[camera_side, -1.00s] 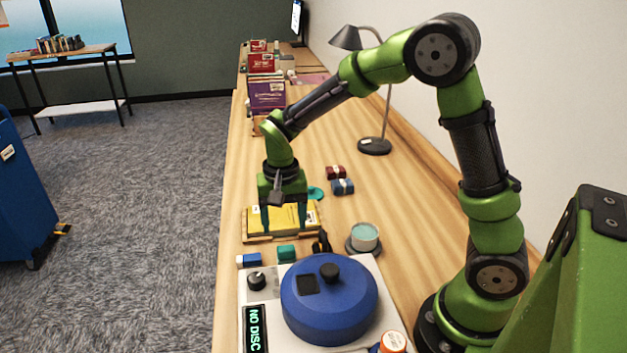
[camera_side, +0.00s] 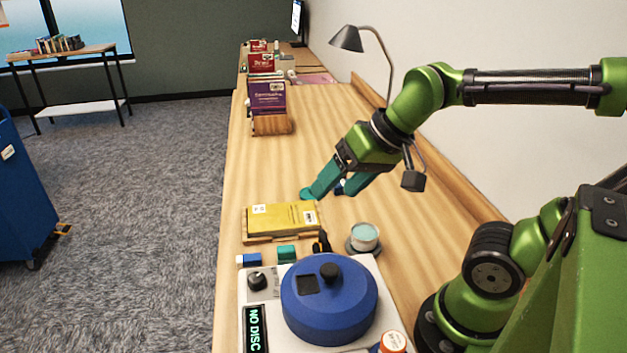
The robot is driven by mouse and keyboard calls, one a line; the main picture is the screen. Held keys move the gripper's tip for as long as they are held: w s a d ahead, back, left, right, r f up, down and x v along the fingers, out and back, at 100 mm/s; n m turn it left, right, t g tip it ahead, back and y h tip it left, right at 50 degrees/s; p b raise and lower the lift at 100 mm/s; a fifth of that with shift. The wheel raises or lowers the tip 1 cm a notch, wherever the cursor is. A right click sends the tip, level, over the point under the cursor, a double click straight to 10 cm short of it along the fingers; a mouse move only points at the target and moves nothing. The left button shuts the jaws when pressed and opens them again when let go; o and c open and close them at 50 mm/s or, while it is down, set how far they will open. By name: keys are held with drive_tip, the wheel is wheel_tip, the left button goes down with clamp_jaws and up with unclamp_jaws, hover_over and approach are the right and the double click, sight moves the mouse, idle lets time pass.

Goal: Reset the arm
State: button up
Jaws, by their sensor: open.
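My gripper (camera_side: 336,191) is open with teal fingers, tilted down and to the left. It is in the middle of the view, above the wooden bench, with nothing seen between its fingers. My arm is folded back toward the right.
A yellow book (camera_side: 279,219) lies on a wooden tray (camera_side: 262,240). In front stands a machine with a round blue lid (camera_side: 330,305) and a "NO DISC" display (camera_side: 254,329). A cup (camera_side: 364,237) stands behind it. Books in holders (camera_side: 267,97) and a lamp (camera_side: 347,39) stand farther back.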

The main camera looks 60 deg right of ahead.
drive_tip(key=shift+s+n+t, duration=0.3)
drive_tip(key=shift+s+t, duration=0.2)
drive_tip(key=shift+s, duration=0.35)
